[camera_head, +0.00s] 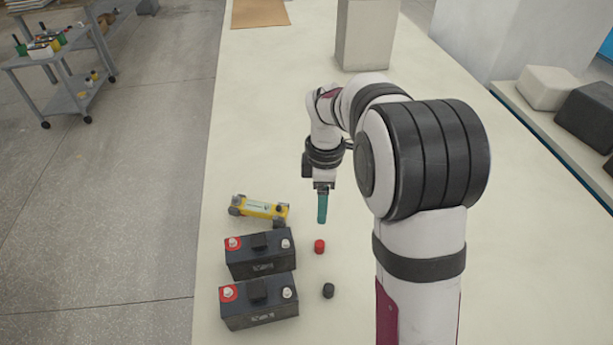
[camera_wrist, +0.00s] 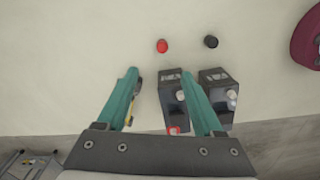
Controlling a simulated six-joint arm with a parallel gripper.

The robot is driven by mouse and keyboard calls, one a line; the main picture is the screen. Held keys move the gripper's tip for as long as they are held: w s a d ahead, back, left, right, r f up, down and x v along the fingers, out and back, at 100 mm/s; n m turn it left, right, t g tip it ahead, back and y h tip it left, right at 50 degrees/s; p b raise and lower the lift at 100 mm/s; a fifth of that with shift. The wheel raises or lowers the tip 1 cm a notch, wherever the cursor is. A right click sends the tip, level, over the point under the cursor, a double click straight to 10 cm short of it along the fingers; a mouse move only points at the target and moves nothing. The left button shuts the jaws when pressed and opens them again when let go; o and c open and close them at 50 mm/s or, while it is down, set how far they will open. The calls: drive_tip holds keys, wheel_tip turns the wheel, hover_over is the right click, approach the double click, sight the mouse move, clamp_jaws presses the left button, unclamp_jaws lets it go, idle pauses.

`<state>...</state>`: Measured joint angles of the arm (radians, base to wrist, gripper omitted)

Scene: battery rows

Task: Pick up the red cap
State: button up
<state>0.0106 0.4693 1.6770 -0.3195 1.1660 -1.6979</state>
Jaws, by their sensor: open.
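The red cap (camera_head: 319,246) lies on the pale table to the right of the upper black battery. It also shows in the wrist view (camera_wrist: 162,46), at the top middle, beyond the fingertips and roughly between their lines. My gripper (camera_head: 322,207) has teal fingers pointing down, above and behind the cap in the head view, apart from it. In the wrist view the two fingers (camera_wrist: 160,72) are spread with nothing held between them. The fingers hide parts of the batteries and the yellow tool there.
A black cap (camera_head: 328,290) lies near the red cap. Two black batteries, the upper (camera_head: 260,254) and the lower (camera_head: 258,302), stand at the table's left edge. A grey block (camera_head: 365,35) stands far back. The table around the caps is clear.

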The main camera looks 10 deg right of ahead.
sight(320, 243)
drive_tip(key=f, duration=1.5)
drive_tip(key=shift+s+f, duration=0.1)
drive_tip(key=shift+s, duration=0.15)
clamp_jaws()
